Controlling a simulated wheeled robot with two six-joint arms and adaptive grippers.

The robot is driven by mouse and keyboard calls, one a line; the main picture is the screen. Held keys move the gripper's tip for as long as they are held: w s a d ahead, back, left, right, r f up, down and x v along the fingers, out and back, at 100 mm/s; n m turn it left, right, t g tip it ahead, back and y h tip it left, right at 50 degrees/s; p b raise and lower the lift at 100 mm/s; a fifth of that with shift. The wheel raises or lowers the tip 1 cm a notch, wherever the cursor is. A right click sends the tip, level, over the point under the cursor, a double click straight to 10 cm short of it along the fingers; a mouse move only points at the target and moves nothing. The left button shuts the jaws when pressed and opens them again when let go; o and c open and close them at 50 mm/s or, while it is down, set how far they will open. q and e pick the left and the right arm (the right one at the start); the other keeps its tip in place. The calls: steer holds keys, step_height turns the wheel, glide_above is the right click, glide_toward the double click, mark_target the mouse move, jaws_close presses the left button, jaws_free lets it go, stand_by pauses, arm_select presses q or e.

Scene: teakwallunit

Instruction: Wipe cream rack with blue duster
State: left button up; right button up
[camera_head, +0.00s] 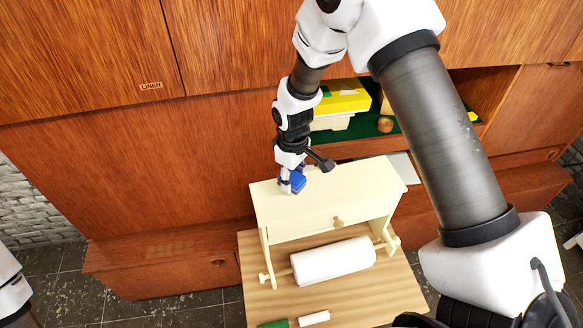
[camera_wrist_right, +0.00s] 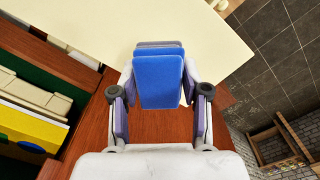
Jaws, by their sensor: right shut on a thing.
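The cream rack (camera_head: 345,199) stands on a light wooden table, with a flat top, a small knob in front and a white paper roll (camera_head: 335,262) below. My right gripper (camera_head: 288,184) is at the left back part of the rack's top. It is shut on the blue duster (camera_head: 298,181). In the right wrist view the blue duster (camera_wrist_right: 159,82) sits between both fingers, with the cream top (camera_wrist_right: 120,28) just beyond it. I cannot tell whether the duster touches the top. My left gripper is not in view; only part of my left arm shows at the left edge.
The wooden wall unit (camera_head: 120,150) stands behind the rack. Its open shelf holds a yellow box (camera_head: 343,97) and a small round wooden item (camera_head: 385,125). A green item (camera_head: 274,324) and a white stick (camera_head: 314,318) lie at the table's front. My right arm covers the right side.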

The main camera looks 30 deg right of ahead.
steer(key=shift+d+r, duration=0.2)
steer(key=shift+r, duration=0.65)
steer(key=shift+a+r, duration=0.15)
steer(key=shift+r, duration=0.55)
steer(key=shift+a+r, duration=0.1)
steer(key=shift+r, duration=0.6)
steer(key=shift+d+r, duration=0.15)
steer(key=shift+r, duration=0.05)
steer(key=shift+s+f, duration=0.1)
